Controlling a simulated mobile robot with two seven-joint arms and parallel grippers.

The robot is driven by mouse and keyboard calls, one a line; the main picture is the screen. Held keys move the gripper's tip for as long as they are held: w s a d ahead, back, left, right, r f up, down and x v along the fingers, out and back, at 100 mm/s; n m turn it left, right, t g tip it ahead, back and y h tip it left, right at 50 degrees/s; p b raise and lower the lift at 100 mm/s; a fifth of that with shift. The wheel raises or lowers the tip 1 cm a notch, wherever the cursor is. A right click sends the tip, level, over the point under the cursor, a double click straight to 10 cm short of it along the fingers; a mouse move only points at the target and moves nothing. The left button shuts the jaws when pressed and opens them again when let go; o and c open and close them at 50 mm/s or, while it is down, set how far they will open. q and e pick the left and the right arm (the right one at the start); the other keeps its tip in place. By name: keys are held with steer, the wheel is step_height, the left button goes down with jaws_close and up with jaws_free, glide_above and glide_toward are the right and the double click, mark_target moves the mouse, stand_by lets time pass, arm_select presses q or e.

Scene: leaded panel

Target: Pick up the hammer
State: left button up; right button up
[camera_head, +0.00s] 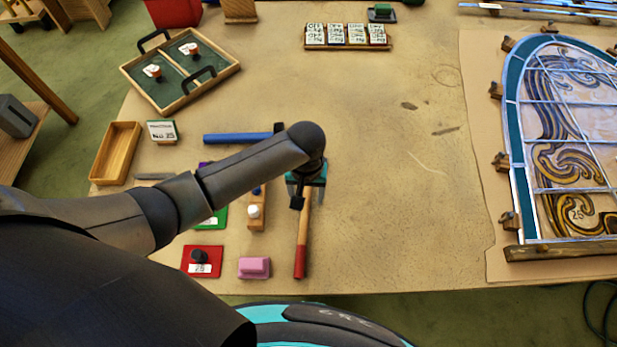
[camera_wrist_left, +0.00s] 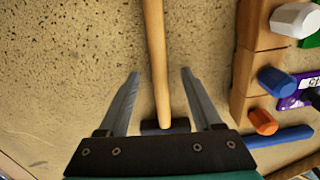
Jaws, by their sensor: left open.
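The hammer has a wooden handle with a red end (camera_head: 301,245) and lies on the table, the red end toward the near edge. My left gripper (camera_head: 303,196) is above its far part, and my arm and gripper hide the hammer's head in the head view. In the left wrist view, the bare wooden handle (camera_wrist_left: 154,50) runs between the two spread fingers of my left gripper (camera_wrist_left: 160,74). A dark piece, seemingly the head (camera_wrist_left: 165,127), shows close to the gripper body. The fingers stand apart from the handle on both sides. My right gripper is not in view.
A blue-handled tool (camera_head: 238,138) lies just beyond my forearm. A wooden block with coloured pegs (camera_head: 257,212), a pink block (camera_head: 254,268) and a red pad (camera_head: 202,261) are left of the hammer. The leaded panel (camera_head: 513,130) is at right; the table between is clear.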

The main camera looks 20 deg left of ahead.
arm_select(q)
steer(key=shift+f, duration=0.25)
steer(key=shift+c, duration=0.3)
jaws_close()
